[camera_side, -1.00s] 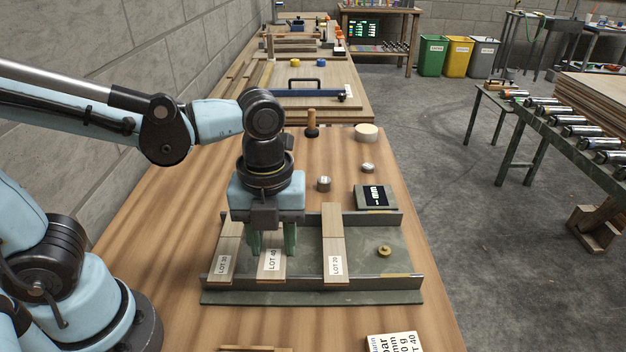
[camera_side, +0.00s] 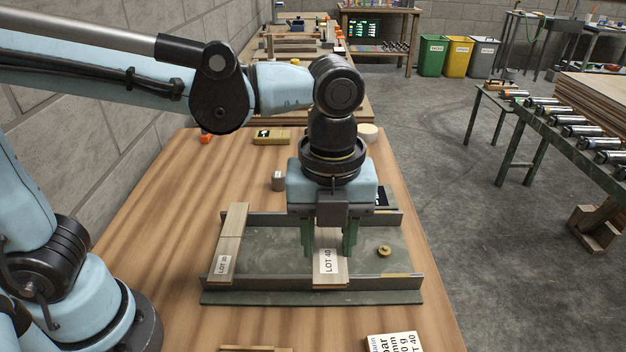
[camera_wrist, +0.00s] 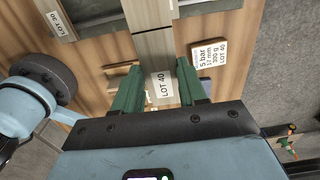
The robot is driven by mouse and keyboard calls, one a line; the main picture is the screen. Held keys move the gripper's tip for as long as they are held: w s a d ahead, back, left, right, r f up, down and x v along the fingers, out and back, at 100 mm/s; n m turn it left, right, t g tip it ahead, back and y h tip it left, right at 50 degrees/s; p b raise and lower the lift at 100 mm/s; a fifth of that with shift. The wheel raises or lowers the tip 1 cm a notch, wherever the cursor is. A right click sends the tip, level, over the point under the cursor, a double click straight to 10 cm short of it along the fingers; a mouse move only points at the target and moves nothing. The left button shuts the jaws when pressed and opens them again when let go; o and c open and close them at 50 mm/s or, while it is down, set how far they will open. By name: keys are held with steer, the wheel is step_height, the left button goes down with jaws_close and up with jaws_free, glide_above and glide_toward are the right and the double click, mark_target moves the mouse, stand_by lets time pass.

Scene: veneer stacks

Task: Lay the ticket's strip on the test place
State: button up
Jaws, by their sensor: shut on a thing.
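My gripper (camera_side: 328,246) is shut on the pale wooden strip labelled LOT 40 (camera_side: 328,265). The strip also shows between the green fingers in the wrist view (camera_wrist: 155,58). It is over the middle of the grey-green railed tray (camera_side: 275,260); its exact height is unclear. The strip labelled LOT 30 (camera_side: 229,245) lies across the rails at left. The LOT 20 strip is not clearly visible, with the gripper and LOT 40 in front of its spot. The ticket (camera_wrist: 210,55) reads 5 bar, 17 mm, 300 g, LOT 40; part of it shows in the side view (camera_side: 394,343).
A brass disc (camera_side: 384,251) sits on the tray at right. A dark display (camera_side: 383,197) is partly hidden behind my gripper. A small grey cylinder (camera_side: 278,181) and a yellowish box (camera_side: 271,137) stand farther back. The tray is bare between LOT 30 and LOT 40.

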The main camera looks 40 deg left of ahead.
steer(key=w+d+f, duration=0.1)
steer(key=w+f, duration=0.2)
steer(key=w, duration=0.4)
steer(key=w+d+f, duration=0.1)
steer(key=w+f, duration=0.3)
steer(key=w, duration=0.3)
steer(key=shift+w+d, duration=0.15)
steer(key=shift+d, duration=0.1)
steer(key=shift+f, duration=0.15)
steer(key=shift+f, duration=1.5)
steer(key=shift+f, duration=0.35)
steer(key=o, duration=1.1)
